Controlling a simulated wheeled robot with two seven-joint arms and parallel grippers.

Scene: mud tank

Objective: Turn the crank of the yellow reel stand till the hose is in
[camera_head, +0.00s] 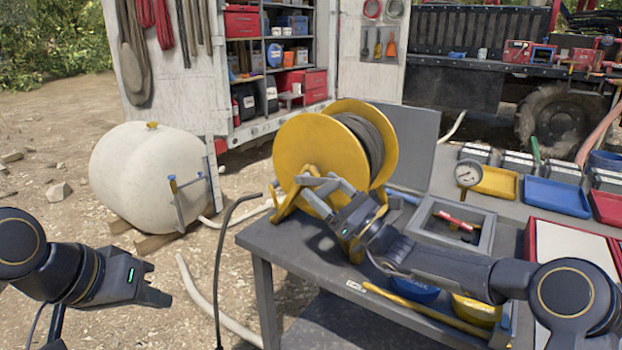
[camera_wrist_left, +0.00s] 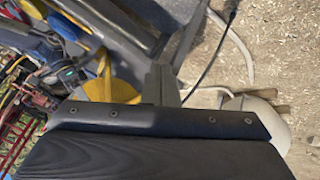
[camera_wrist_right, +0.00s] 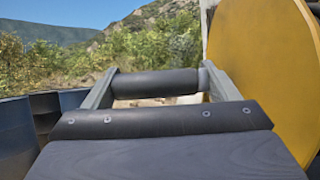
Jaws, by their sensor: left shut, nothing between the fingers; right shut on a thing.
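The yellow reel stand (camera_head: 320,150) stands on the grey workbench, with dark hose (camera_head: 365,140) wound between its two round flanges. A dark length of hose (camera_head: 219,260) hangs over the bench's left edge toward the ground. My right gripper (camera_head: 318,190) is at the front face of the reel. In the right wrist view its fingers are shut on the dark cylindrical crank handle (camera_wrist_right: 157,83), beside the yellow flange (camera_wrist_right: 255,75). The head view mostly hides the crank behind the gripper. My left gripper (camera_head: 160,297) is shut and empty, left of the bench; its closed fingers show in the left wrist view (camera_wrist_left: 160,84).
A white tank (camera_head: 150,175) lies on the ground at left. On the bench are a grey open box (camera_head: 425,215), a yellow tray (camera_head: 495,182), a blue tray (camera_head: 555,197) and a yellow rod (camera_head: 425,310) along the front edge. Ground between tank and bench is mostly open.

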